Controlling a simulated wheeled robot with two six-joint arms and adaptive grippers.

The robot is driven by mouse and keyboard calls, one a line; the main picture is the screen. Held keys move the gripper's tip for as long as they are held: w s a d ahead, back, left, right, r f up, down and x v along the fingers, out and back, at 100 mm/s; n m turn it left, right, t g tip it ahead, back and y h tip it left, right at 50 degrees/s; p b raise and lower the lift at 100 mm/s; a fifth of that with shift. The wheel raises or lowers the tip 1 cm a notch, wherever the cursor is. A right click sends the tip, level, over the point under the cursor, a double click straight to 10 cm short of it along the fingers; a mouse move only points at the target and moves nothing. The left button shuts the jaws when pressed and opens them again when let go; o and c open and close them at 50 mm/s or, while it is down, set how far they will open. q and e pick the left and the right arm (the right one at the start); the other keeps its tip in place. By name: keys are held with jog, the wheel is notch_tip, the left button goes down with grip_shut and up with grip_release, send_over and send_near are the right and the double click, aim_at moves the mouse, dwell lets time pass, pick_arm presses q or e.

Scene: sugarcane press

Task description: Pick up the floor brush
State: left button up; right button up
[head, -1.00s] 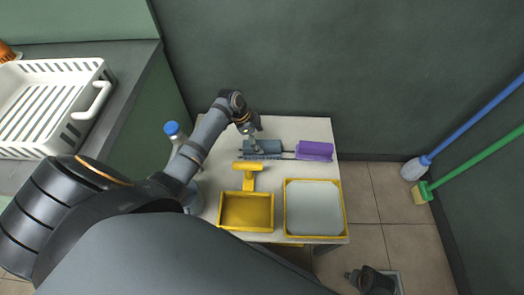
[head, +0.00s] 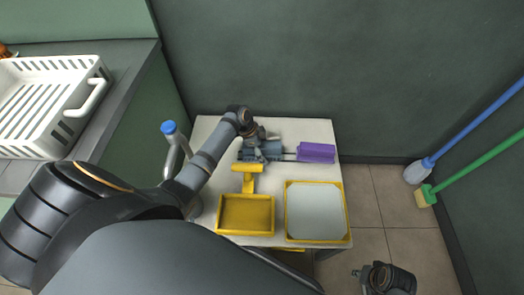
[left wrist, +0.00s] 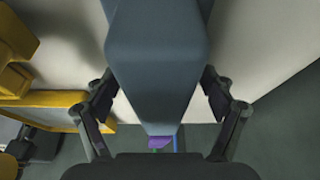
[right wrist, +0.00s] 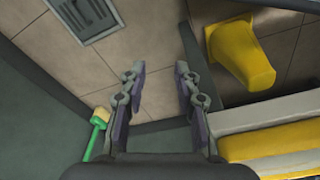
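A blue-grey and purple tool lies on the table; its blue-grey part (head: 262,150) is on the left and its purple block (head: 316,152) on the right, joined by a thin rod. My left gripper (head: 268,142) is at the blue-grey part. In the left wrist view that part (left wrist: 158,60) sits between the open fingers (left wrist: 158,98), with no clear grip. By the right wall stand a brush with a green handle and yellow bristles (head: 427,196) and a blue-handled one with a pale head (head: 416,172). My right gripper (right wrist: 158,90) is open and empty over the floor.
The small table (head: 212,125) also holds a yellow tray (head: 245,232), a yellow-rimmed pale tray (head: 345,215) and a yellow T-shaped piece (head: 248,170). A white rack (head: 98,72) sits on the left counter.

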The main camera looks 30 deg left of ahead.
aim_at(264, 144)
pick_arm(q)
jog(key=c, duration=1.2)
jog(key=shift+r, duration=0.15)
